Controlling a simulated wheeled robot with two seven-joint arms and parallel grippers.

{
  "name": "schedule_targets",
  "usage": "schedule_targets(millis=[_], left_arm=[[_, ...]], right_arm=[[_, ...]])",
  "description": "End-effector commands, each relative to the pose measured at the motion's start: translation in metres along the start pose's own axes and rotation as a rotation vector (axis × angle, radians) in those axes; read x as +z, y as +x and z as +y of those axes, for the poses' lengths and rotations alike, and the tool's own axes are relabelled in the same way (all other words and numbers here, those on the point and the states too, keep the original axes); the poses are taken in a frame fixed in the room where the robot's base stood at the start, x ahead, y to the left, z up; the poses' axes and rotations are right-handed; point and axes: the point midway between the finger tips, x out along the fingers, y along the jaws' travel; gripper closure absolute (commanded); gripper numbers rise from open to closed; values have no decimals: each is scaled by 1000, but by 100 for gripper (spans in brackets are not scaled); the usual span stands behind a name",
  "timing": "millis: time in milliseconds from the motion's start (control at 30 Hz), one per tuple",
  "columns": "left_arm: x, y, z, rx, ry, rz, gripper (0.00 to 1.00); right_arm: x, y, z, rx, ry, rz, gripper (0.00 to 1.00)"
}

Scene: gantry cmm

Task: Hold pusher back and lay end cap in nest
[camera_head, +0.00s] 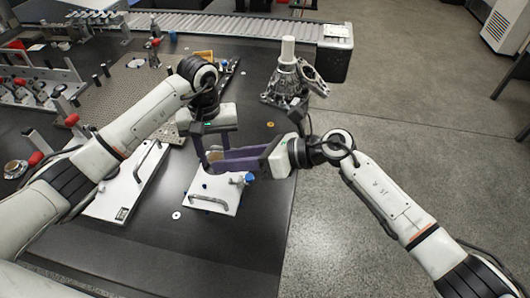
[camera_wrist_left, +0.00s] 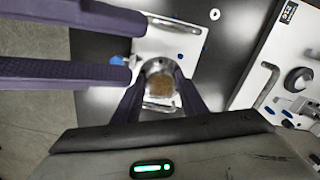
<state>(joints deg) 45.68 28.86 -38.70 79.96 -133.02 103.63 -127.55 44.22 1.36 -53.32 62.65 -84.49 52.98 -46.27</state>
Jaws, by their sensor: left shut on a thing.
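A round metal end cap (camera_wrist_left: 159,82) with a brownish face sits between the fingers of my left gripper (camera_wrist_left: 162,88), which is shut on it. In the head view my left gripper (camera_head: 205,152) points down above the white fixture plate (camera_head: 211,203); the cap is hidden there. The plate also shows in the left wrist view (camera_wrist_left: 172,42). My right gripper (camera_head: 232,161) reaches in from the right over the plate. Its two purple fingers are apart in the left wrist view (camera_wrist_left: 138,48), with a blue part (camera_wrist_left: 118,60) showing between them. I cannot make out the pusher or the nest clearly.
A blue knob (camera_head: 249,178) stands at the plate's right edge. A second white plate (camera_head: 124,190) with a handle lies to the left. A grey metal casting (camera_head: 284,85) with a pale cylinder stands behind. The dark table (camera_head: 190,257) is clear in front.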

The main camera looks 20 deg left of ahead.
Motion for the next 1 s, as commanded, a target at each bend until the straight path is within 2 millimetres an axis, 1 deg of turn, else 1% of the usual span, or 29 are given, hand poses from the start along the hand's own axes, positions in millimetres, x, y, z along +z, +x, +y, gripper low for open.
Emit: schedule_targets(millis=[33, 100, 200, 300, 400, 467, 567, 733, 867, 1000], left_arm=[[0, 0, 0, 1, 0, 1, 90], [0, 0, 0, 1, 0, 1, 90], [0, 0, 0, 1, 0, 1, 90], [0, 0, 0, 1, 0, 1, 90], [0, 0, 0, 1, 0, 1, 90], [0, 0, 0, 1, 0, 1, 90], [0, 0, 0, 1, 0, 1, 90], [0, 0, 0, 1, 0, 1, 90], [0, -1, 0, 1, 0, 1, 90], [0, -1, 0, 1, 0, 1, 90]], right_arm=[[-3, -6, -11, -21, -98, 97, 62], [-10, -16, -26, -44, -208, 220, 62], [-17, -32, -45, -73, -317, 355, 62], [-20, -46, -58, -92, -379, 441, 62], [-23, -50, -65, -100, -405, 480, 62], [-27, -48, -67, -100, -408, 488, 62], [-39, -38, -71, -98, -406, 488, 62], [-65, -14, -82, -98, -403, 485, 62], [-77, -3, -88, -100, -405, 486, 62], [-84, 3, -92, -100, -407, 483, 62]])
